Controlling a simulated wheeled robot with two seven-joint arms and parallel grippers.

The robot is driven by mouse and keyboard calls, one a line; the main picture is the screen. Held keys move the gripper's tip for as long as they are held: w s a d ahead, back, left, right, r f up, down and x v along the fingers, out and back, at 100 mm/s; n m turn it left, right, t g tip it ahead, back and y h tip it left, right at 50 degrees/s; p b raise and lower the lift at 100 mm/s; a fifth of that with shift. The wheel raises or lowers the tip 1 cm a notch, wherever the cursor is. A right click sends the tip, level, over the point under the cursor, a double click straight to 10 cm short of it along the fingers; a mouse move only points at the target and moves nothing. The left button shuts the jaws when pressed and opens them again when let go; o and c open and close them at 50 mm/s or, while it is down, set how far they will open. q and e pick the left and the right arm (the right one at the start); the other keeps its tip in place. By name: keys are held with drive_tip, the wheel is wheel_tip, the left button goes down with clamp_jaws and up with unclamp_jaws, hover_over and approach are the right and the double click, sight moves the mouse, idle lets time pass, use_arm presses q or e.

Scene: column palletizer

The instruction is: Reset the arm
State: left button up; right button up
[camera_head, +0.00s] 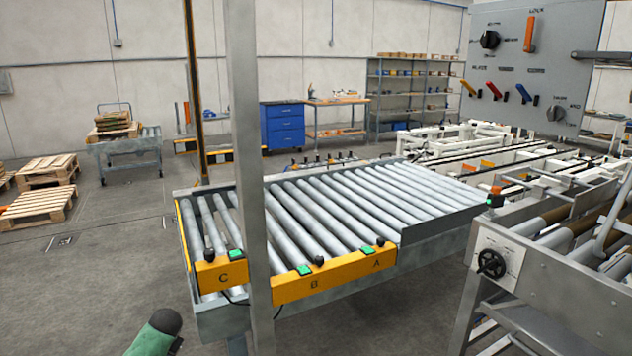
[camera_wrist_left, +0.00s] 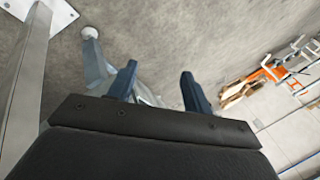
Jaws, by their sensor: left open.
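In the left wrist view my left gripper (camera_wrist_left: 157,85) is open, with its two blue fingers apart and nothing between them. Bare grey floor shows beyond the fingertips. In the head view a green and dark rounded piece of my own arm shows at the bottom left, and no gripper fingers are visible there. My right gripper is in neither view.
A roller conveyor (camera_head: 300,215) with yellow panels marked A, B and C stands ahead, behind a grey post (camera_head: 247,150). Pallets (camera_head: 40,205) lie left.

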use_arm(q)
drive_tip(key=s+d+f+m+h, duration=0.15)
drive_tip(key=s+d+f, duration=0.35)
drive_tip(key=s+d, duration=0.7)
drive_tip(key=s+d+f+m+h, duration=0.15)
drive_tip(key=s+d+f, duration=0.35)
drive_tip(key=s+d, duration=0.65)
drive_tip(key=s+d+r+h, duration=0.1)
drive_tip(key=s+d+r, duration=0.2)
drive_tip(key=s+d, duration=0.2)
drive_tip(key=s+d+r+n+h, duration=0.1)
drive_tip(key=s+d+r, duration=0.1)
drive_tip(key=s+d, duration=0.3)
drive_tip(key=s+d+r+g+h, duration=0.1)
drive_tip(key=s+d, duration=0.4)
drive_tip(key=s, duration=0.6)
wheel_tip(320, 180, up, 3)
drive_tip(key=shift+d+f+n+h+p, duration=0.15)
drive_tip(key=shift+d+n+h+p, duration=0.05)
drive_tip(key=shift+n+h+p, duration=0.25)
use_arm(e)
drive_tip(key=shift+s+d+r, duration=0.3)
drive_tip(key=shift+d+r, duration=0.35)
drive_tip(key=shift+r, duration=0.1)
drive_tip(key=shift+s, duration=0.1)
